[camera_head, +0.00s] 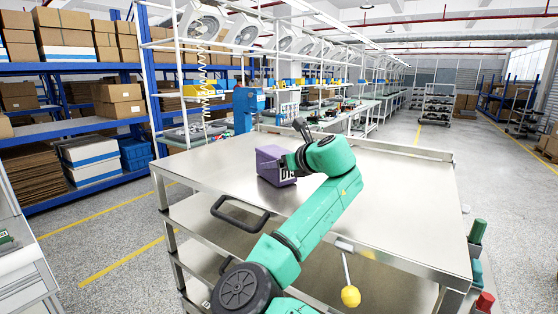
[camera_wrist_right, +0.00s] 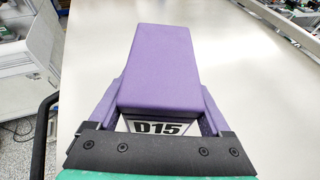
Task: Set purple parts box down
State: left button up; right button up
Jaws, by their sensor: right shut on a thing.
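The purple parts box (camera_head: 272,164) is over the left middle part of the steel cart top (camera_head: 400,195). My right gripper (camera_head: 291,163) is shut on it from the near right side. In the right wrist view the box (camera_wrist_right: 160,60) lies lengthwise between the two fingers of the gripper (camera_wrist_right: 160,98), with a white D15 label on its near end. I cannot tell whether its underside touches the steel top or is slightly above it. My left gripper does not show.
A blue device (camera_head: 248,107) stands behind the cart's far left. The right part of the top is bare, with a raised back rim.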

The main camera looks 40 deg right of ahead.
jog(key=shift+w, duration=0.1)
jog(key=o, duration=1.5)
jog(key=shift+f, duration=0.1)
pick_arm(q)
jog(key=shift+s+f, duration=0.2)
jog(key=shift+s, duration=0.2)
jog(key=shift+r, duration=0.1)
pick_arm(e)
jog(key=b+v, duration=0.4)
jog(key=v, duration=0.1)
jog(key=shift+s+d+f, duration=0.1)
jog(key=shift+s, duration=0.25)
jog(key=v, duration=0.2)
jog(key=b+v, duration=0.1)
jog(key=v, duration=0.1)
jog(key=b+v, duration=0.1)
jog(key=v, duration=0.1)
jog(key=shift+s+r, duration=0.1)
jog(key=shift+r, duration=0.3)
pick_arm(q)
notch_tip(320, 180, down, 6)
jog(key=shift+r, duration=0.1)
